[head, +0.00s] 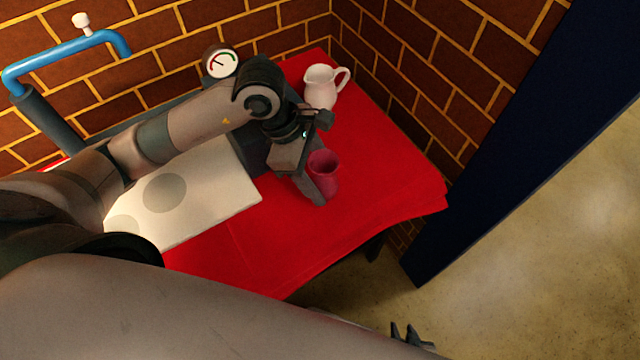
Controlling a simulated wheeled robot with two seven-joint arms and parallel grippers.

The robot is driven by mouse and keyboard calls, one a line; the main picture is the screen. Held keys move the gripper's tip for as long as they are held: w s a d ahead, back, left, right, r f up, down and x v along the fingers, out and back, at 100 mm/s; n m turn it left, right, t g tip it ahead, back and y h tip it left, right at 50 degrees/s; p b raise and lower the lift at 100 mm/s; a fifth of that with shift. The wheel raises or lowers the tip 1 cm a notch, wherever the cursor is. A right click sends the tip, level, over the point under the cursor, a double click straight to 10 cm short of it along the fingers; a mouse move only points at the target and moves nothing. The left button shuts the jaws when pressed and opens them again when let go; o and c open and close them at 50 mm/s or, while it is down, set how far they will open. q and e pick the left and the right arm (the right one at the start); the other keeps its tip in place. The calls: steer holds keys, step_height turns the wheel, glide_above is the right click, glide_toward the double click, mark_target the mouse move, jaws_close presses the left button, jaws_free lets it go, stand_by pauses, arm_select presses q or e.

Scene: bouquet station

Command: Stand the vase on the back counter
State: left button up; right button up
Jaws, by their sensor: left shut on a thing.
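A dark pink, cup-shaped vase (323,177) is at the right part of the red-covered table (385,195), its open mouth facing up. My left gripper (312,184) is shut on the vase from its left side, and a finger hides part of it. I cannot tell whether the vase's base touches the red cloth. My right gripper (405,333) shows only as small dark fingertips low in the view, beyond the table's front edge. I cannot tell its opening. No separate back counter is clearly identifiable.
A white pitcher (321,87) stands at the back right corner. A pale board with grey circles (205,190) lies on the left, a dark grey slab (250,150) behind it. A round gauge (220,63) and blue pipe (65,48) are by the brick wall. The right front cloth is clear.

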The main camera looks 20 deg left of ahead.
mark_target(320, 188)
stand_by(0.3)
arm_select(q)
steer(key=shift+f+p, duration=0.45)
steer(key=shift+f, duration=1.55)
steer(key=shift+f, duration=0.1)
steer(key=o, duration=1.5)
steer(key=b+v, duration=0.1)
steer(key=v, duration=1.1)
